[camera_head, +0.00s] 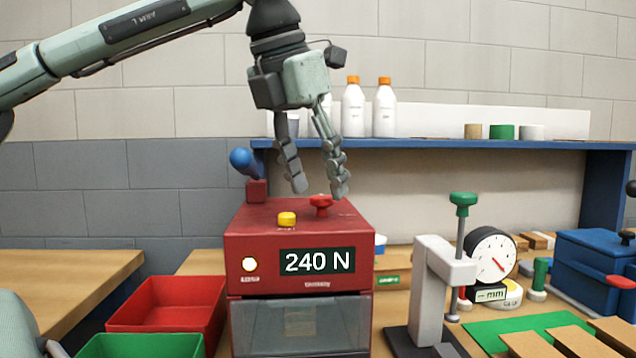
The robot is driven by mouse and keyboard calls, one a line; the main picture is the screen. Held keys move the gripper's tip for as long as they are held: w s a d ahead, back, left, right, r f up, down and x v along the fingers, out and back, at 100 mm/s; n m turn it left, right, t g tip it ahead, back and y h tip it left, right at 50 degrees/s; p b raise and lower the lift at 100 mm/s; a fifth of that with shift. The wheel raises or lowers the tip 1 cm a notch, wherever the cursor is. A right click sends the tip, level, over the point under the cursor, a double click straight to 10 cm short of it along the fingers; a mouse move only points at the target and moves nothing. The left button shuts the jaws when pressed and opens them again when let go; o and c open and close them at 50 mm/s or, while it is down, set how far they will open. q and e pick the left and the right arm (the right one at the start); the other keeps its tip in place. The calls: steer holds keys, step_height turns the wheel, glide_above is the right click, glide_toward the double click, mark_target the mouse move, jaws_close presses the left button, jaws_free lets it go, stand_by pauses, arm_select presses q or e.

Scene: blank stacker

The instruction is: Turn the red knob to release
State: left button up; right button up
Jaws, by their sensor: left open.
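The red knob (321,205) stands on top of the red machine (250,232), right of a yellow button (287,219). The machine's front display (317,261) reads 240 N. A lit round lamp (249,264) sits left of the display. My left gripper (320,190) points down from above with its fingers apart and nothing seen between them. Its fingertips are just above the machine's top, close to the knob; one fingertip is right of the knob and the other left of it. I cannot tell whether they touch it. My right gripper is not in view.
A blue-handled lever (243,161) rises at the machine's back left. Red (170,308) and green (140,345) bins stand at the left front. A dial gauge stand (436,285) and blue box (592,258) are at right. A blue shelf (450,143) with bottles runs behind.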

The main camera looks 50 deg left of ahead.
arm_select(q)
steer(key=shift+w+f, duration=0.25)
steer(key=shift+f, duration=0.4)
jaws_close()
